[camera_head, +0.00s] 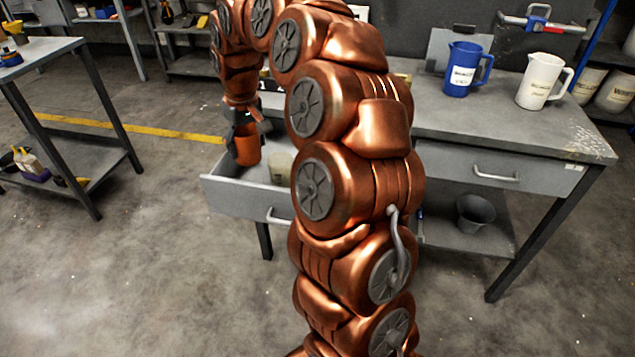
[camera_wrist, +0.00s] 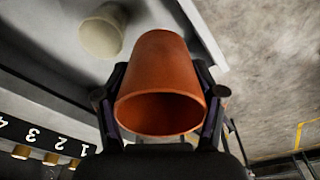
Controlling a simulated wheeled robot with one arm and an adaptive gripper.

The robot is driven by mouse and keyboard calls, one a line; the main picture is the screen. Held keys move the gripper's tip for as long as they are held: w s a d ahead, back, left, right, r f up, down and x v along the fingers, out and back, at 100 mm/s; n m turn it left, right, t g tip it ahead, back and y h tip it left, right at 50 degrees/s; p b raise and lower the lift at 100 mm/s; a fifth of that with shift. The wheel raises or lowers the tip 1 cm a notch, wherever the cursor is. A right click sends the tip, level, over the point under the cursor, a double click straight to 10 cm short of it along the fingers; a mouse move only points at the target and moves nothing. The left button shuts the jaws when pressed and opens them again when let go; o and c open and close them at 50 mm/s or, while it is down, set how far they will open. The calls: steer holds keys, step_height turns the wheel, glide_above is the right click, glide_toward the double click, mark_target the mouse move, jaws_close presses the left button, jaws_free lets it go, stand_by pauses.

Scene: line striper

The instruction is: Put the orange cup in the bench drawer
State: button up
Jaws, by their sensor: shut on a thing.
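The orange cup (camera_head: 246,146) is in my gripper (camera_head: 241,130), whose fingers are shut on it from both sides. In the wrist view the cup (camera_wrist: 160,85) fills the middle, between the two fingers of my gripper (camera_wrist: 160,100), with its open mouth toward the camera. The bench drawer (camera_head: 236,199) at the left of the bench is pulled open, and the cup is over its far left part in the head view. I cannot tell the exact gap between cup and drawer. A pale cup (camera_head: 281,165) stands inside the drawer, and it also shows in the wrist view (camera_wrist: 102,32).
On the bench top (camera_head: 450,115) stand a blue jug (camera_head: 462,70) and a white jug (camera_head: 538,82). The right drawer (camera_head: 500,172) is closed. A grey bucket (camera_head: 476,212) sits on the lower shelf. My arm hides part of the bench. The floor at front left is clear.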

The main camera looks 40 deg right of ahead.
steer(key=s+d+f+b, duration=0.35)
steer(key=s+d, duration=0.25)
steer(key=d, duration=0.3)
steer(key=s+d+f+b, duration=0.2)
steer(key=s+d+b, duration=0.2)
steer(key=s+d, duration=0.4)
steer(key=f, duration=0.3)
steer(key=w+d+f, duration=0.1)
steer(key=f, duration=0.5)
steer(key=shift+w+d+f+b, duration=0.15)
steer(key=shift+d+f+b, duration=0.05)
steer(key=shift+f+b, duration=0.2)
steer(key=o, duration=1.8)
steer(key=shift+f, duration=0.1)
steer(key=r, duration=0.4)
steer(key=s+r, duration=0.1)
steer(key=r, duration=0.3)
steer(key=r+p, duration=0.1)
steer(key=r, duration=0.3)
steer(key=shift+s+r, duration=0.1)
steer(key=shift+s, duration=0.1)
